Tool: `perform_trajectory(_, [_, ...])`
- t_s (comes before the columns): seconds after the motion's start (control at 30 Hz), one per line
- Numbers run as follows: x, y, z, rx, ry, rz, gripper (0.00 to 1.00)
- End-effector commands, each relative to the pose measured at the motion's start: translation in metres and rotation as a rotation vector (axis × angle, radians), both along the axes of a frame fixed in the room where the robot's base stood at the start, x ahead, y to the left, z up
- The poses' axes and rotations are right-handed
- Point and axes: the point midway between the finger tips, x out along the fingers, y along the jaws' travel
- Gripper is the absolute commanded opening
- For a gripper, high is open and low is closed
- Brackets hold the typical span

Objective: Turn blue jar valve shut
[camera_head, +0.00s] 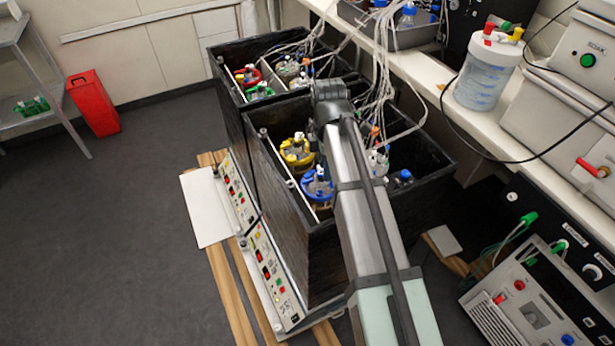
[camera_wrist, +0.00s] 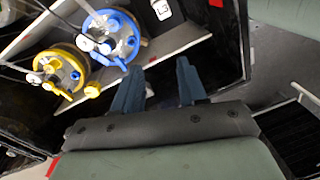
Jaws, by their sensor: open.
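The blue jar (camera_head: 318,186) has a bright blue ring lid and stands in the front black box. In the wrist view the blue jar (camera_wrist: 131,24) is at the upper left, with white round fittings and tubing on its lid. In the head view my arm hides the gripper.
A yellow jar (camera_head: 297,150) stands beside the blue jar; it also shows in the wrist view (camera_wrist: 60,74). The rear box (camera_head: 228,92) holds red and green jars. White tubes (camera_head: 382,70) hang over the boxes. A shelf (camera_head: 480,135) runs along the right.

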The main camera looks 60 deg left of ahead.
Motion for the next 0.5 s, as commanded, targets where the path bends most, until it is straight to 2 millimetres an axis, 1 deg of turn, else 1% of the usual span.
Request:
perform_trajectory(0.03, [-0.001,0.031,0.003,0.021,0.001,0.067,0.41])
perform_trajectory(0.1, [-0.005,0.054,0.005,0.048,0.002,0.151,0.41])
perform_trajectory(0.2, [-0.01,0.076,0.006,0.073,0.001,0.232,0.41])
perform_trajectory(0.3, [-0.012,0.085,0.006,0.087,0.0,0.272,0.41])
perform_trajectory(0.43, [-0.014,0.086,-0.001,0.09,0.0,0.286,0.41])
perform_trajectory(0.5, [-0.014,0.086,-0.008,0.09,0.0,0.285,0.41])
